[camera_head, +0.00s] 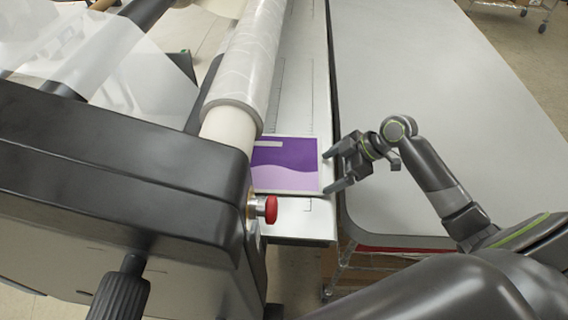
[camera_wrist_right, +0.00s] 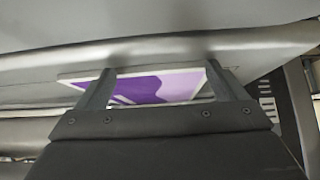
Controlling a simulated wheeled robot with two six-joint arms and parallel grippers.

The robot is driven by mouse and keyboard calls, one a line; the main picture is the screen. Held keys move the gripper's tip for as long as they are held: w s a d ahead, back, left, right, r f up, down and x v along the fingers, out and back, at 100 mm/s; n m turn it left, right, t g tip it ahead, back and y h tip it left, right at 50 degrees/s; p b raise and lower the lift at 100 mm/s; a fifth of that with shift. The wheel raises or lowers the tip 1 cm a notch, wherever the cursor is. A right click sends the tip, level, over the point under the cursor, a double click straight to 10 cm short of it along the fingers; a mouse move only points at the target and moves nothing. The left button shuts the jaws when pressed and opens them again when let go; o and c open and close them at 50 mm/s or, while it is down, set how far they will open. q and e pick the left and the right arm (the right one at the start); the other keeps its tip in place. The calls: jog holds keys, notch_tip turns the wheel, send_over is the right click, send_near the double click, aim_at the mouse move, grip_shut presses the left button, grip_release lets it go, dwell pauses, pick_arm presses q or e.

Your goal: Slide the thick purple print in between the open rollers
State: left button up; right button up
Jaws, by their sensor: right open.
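The thick purple print (camera_head: 287,165) lies flat on the laminator's white feed table (camera_head: 293,218), its left edge close to the roller. It is two-tone purple with a pale border. The upper roller (camera_head: 245,70) carries a wound film; the gap below it is hidden in the head view. My right gripper (camera_head: 331,170) is open at the print's right edge, its fingers apart along that edge. In the right wrist view the print (camera_wrist_right: 165,88) shows between and beyond the two fingers (camera_wrist_right: 160,85). I cannot tell whether they touch it. My left gripper is not in view.
A black knob (camera_head: 120,290) is at the lower left. A wide grey table (camera_head: 440,110) stands right of the feed table and is bare. Clear film (camera_head: 120,60) spans the upper left.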

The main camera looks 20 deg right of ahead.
aim_at(316, 165)
jog(key=shift+d, duration=0.15)
dwell(0.6)
jog(key=shift+w+d, duration=0.1)
jog(key=shift+w, duration=0.05)
jog(key=shift+w+d+b, duration=0.35)
jog(key=shift+w+d, duration=0.05)
jog(key=shift+w, duration=0.45)
jog(key=shift+w+a, duration=0.25)
jog(key=shift+a, duration=0.3)
jog(key=shift+w+a, duration=0.2)
jog(key=shift+a, duration=0.35)
jog(key=shift+w+a, duration=0.2)
jog(key=shift+a, duration=0.1)
jog(key=shift+d, duration=0.15)
dwell(0.4)
jog(key=shift+w+d, duration=0.1)
